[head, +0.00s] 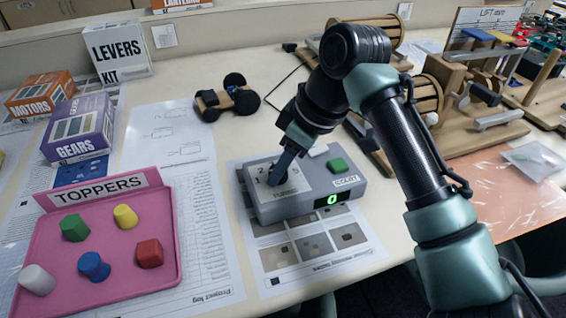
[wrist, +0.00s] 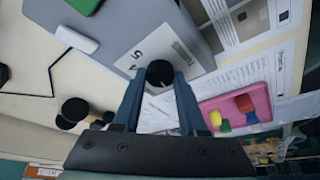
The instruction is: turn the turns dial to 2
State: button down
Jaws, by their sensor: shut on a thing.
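The grey control box (head: 285,212) sits on a printed sheet on the table, with a pale dial plate at its left. The black turns dial (wrist: 160,72) stands on this plate; in the wrist view it is between my two fingertips. My gripper (head: 284,168) points down at it and is shut on it. A 2 shows at the plate's left in the head view; 4 and 5 show in the wrist view. I cannot tell which number the dial points to. The green START button (head: 338,165) is at the box's right, and the display (head: 332,199) reads a green 0.
A pink TOPPERS tray (head: 172,225) with several coloured pieces lies to the left. A small wheeled wooden car (head: 226,98) stands behind the box. GEARS (head: 80,130), MOTORS and LEVERS boxes are at the back left. Wooden models (head: 470,110) stand behind my arm.

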jog(key=m+p, duration=0.1)
jog(key=m+t+p, duration=0.1)
jog(key=m+p, duration=0.1)
jog(key=shift+s+a+r+h, duration=0.15)
jog(key=shift+r+h, duration=0.05)
jog(key=shift+h, duration=0.1)
jog(key=m+h+p, duration=0.1)
jog(key=m+p, duration=0.2)
jog(key=shift+s+a+t, duration=0.1)
jog(key=shift+t, duration=0.2)
jog(key=shift+f+m+h+p, duration=0.15)
jog(key=shift+m+h+p, duration=0.15)
jog(key=shift+m+p, duration=0.55)
jog(key=shift+c, duration=2.3)
grip_release()
jog(key=p+v, duration=0.3)
jog(key=v, duration=1)
jog(key=shift+s+f, duration=0.15)
jog(key=shift+s, duration=0.1)
